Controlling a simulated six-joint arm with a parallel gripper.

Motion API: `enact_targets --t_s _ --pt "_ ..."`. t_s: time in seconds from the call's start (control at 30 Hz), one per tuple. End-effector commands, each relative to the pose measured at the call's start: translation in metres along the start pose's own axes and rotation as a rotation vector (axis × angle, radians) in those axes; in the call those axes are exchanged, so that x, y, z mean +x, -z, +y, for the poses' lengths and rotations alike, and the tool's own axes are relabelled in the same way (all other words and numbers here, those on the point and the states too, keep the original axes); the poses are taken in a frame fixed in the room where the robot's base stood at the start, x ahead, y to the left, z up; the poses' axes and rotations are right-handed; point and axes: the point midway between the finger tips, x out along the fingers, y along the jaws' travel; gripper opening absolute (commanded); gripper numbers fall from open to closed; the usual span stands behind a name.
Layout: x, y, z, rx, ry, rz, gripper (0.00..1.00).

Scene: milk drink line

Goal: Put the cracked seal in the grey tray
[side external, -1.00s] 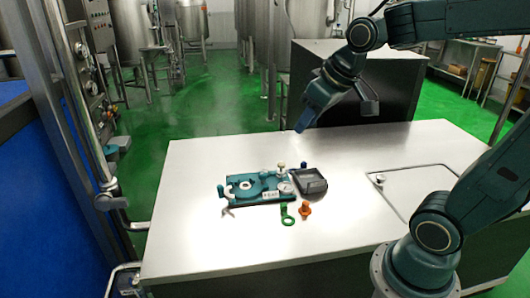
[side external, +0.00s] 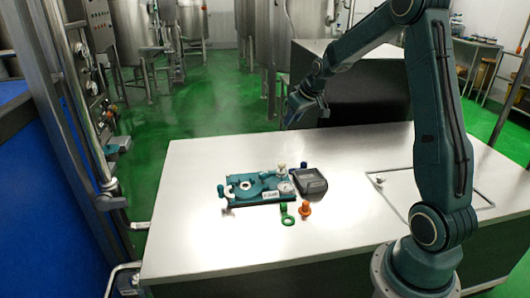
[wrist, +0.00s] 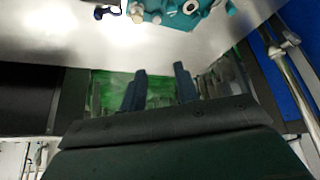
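A teal fixture (side external: 236,199) lies on the steel table, with a white ring (side external: 245,185) set in it. It also shows at the top of the wrist view (wrist: 157,7). A green ring-ended piece (side external: 288,221) lies in front of it. I cannot tell which part is the cracked seal; no crack is visible at this size. The dark grey tray (side external: 312,188) sits at the fixture's right; its inside is hard to make out. My gripper (side external: 290,123) is beyond the table's back edge, pointing down. In the wrist view its fingers (wrist: 159,88) are apart with nothing between them.
An orange piece (side external: 305,208) stands near the tray's front. A white-topped knob (side external: 281,167) and a dark blue one (side external: 304,167) stand behind. A dark cabinet (side external: 365,85) stands beyond the table. The table's right side is mostly clear.

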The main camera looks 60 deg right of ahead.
Motion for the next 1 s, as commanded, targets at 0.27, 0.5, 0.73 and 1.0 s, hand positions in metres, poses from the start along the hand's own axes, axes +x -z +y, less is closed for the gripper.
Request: enact_targets --t_s 0.27,0.5,0.73,1.0 --pt "0.072 -0.017 0.074 0.061 -0.023 0.009 0.31" --pt "0.129 -0.047 0.135 0.112 -0.045 0.027 0.31" --pt "0.164 -0.074 0.171 0.144 -0.06 0.041 0.31" --pt "0.172 -0.081 0.179 0.151 -0.065 0.045 0.31"
